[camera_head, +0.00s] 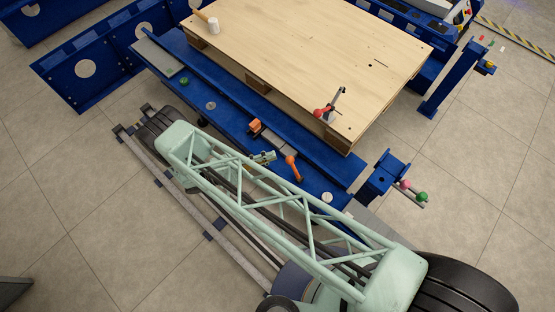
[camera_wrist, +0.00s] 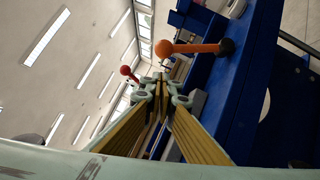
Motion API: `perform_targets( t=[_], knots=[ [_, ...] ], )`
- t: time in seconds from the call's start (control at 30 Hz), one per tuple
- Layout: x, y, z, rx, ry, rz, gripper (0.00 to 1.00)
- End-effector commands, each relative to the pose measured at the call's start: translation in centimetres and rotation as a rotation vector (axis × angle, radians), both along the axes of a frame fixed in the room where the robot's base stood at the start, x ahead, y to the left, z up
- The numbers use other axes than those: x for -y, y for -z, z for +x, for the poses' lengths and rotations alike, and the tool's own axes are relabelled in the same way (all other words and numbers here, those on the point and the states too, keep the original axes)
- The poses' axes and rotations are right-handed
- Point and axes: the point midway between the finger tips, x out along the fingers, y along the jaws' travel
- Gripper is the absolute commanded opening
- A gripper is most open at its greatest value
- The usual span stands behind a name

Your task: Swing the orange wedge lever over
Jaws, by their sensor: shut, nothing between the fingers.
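The orange wedge lever (camera_head: 292,167) is mounted on the blue cart deck, right of my gripper (camera_head: 272,156) in the head view. In the wrist view the lever (camera_wrist: 195,48) runs from a dark pivot at its right end to a round orange knob at its left end. My gripper (camera_wrist: 160,84) is shut and empty. Its fingertips are just below the knob in the wrist picture; whether they touch it I cannot tell. My mint-green arm covers part of the deck in the head view.
An orange block (camera_head: 255,126) sits on the deck left of the lever. A wooden board (camera_head: 310,55) lies behind, with a red-knobbed clamp (camera_head: 320,111) at its near corner. A blue bracket (camera_head: 382,178) stands to the right. Open floor (camera_head: 75,210) lies at the left.

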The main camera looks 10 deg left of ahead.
Motion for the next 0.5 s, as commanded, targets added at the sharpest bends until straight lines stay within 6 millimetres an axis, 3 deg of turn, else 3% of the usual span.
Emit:
perform_targets(
  t=[0.5],
  knots=[
    [3.3,-1.2,-1.2,0.000,0.000,-0.001,0.00]
  ],
)
